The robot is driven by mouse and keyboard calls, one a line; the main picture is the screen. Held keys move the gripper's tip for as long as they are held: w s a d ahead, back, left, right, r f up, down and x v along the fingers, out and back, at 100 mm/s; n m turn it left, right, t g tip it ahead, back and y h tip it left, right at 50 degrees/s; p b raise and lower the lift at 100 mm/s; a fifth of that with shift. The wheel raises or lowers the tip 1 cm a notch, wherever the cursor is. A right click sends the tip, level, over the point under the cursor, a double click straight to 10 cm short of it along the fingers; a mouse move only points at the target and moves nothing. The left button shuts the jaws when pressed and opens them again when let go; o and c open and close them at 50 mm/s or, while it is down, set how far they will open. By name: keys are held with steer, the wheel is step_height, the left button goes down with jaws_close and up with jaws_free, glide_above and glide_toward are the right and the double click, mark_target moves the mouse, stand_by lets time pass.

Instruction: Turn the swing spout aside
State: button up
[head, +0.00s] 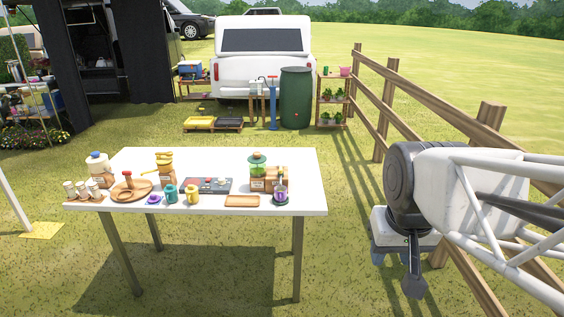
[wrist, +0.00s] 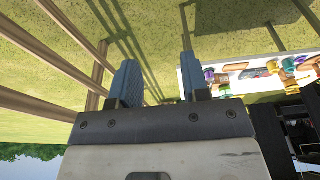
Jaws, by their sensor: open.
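My gripper (head: 402,258) is at the right of the head view, by the fence and well apart from the white table (head: 225,218). In the wrist view my gripper (wrist: 158,82) shows two blue fingers spread apart with nothing between them. No swing spout shows clearly enough to name. On the table stand a yellow-topped piece (head: 165,161) and a jar with a green top (head: 258,167) beside a wooden block. A white jar with a blue lid (head: 98,166) stands at the left. Any spout on these is too small to tell.
The table also holds a teal mug (head: 171,194), a yellow mug (head: 192,194), a dark panel (head: 208,186), a wooden tray (head: 242,201) and a dark purple bottle (head: 281,188). A wooden fence (head: 393,95) runs close to my arm. Grass lies open between table and arm.

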steer(key=w+a+r, duration=0.1)
steer(key=w+r, duration=0.2)
steer(key=w, duration=0.7)
steer(key=w+a+r, duration=0.2)
steer(key=w, duration=0.7)
steer(key=g, duration=0.3)
glide_above(281, 168)
steer(key=f, duration=2.1)
steer(key=shift+s+d+f, duration=0.1)
steer(key=shift+s+d, duration=0.05)
steer(key=shift+s, duration=0.1)
steer(key=shift+w+a+f, duration=0.2)
steer(key=shift+w+f, duration=0.1)
steer(key=shift+f, duration=0.05)
steer(key=shift+f, duration=0.1)
steer(key=shift+f, duration=3.8)
